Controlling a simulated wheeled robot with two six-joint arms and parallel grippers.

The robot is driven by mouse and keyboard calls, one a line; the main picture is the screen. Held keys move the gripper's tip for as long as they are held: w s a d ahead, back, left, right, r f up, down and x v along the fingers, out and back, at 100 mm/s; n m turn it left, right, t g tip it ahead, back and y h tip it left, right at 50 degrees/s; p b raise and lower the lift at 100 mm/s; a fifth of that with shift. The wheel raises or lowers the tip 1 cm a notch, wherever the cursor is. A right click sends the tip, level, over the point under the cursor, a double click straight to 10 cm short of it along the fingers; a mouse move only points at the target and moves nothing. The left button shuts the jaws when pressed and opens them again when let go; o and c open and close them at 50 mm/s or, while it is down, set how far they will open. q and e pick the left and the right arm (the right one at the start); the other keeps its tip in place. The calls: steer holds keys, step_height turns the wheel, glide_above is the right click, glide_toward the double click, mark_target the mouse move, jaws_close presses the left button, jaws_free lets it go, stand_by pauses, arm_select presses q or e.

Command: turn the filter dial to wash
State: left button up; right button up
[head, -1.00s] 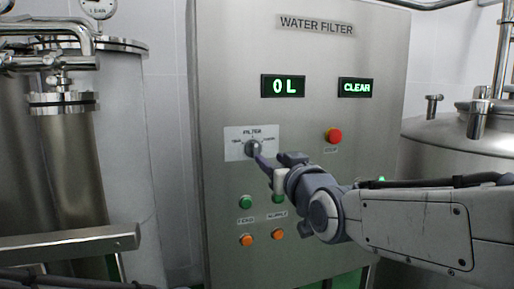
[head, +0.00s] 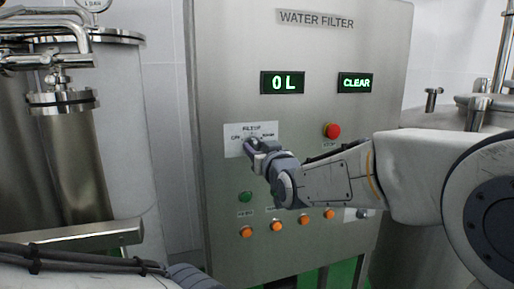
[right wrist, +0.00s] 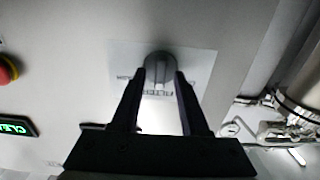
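The filter dial (head: 251,143) is a grey round knob on a white label plate (head: 234,141) on the steel water filter panel. Words stand left and right of it, too blurred to read surely. In the right wrist view the dial (right wrist: 159,68) has a raised grip bar, roughly upright in the picture. My right gripper (right wrist: 160,72) has its two dark fingers on either side of the dial, close against its edges. In the head view my right gripper (head: 254,146) covers part of the dial. My left arm crosses the bottom left corner; its fingertips are out of view.
The panel displays read 0 L (head: 283,83) and CLEAR (head: 356,83). A red stop button (head: 331,130) is right of the dial. A green button (head: 245,197) and several orange buttons (head: 277,226) sit below. Steel tanks stand left (head: 68,150) and right (head: 465,125).

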jaws_close()
steer(key=shift+f+m+b, duration=0.2)
steer(key=shift+m+b, duration=0.4)
steer(key=shift+b, duration=0.5)
steer(key=m+b, duration=0.7)
steer(key=b, duration=0.1)
steer(key=shift+d+f, duration=0.1)
steer(key=shift+d, duration=0.05)
steer(key=shift+m+b, duration=0.7)
steer(key=shift+b, duration=0.25)
steer(key=shift+m+b, duration=0.8)
steer(key=shift+m, duration=0.3)
steer(key=shift+r, duration=0.2)
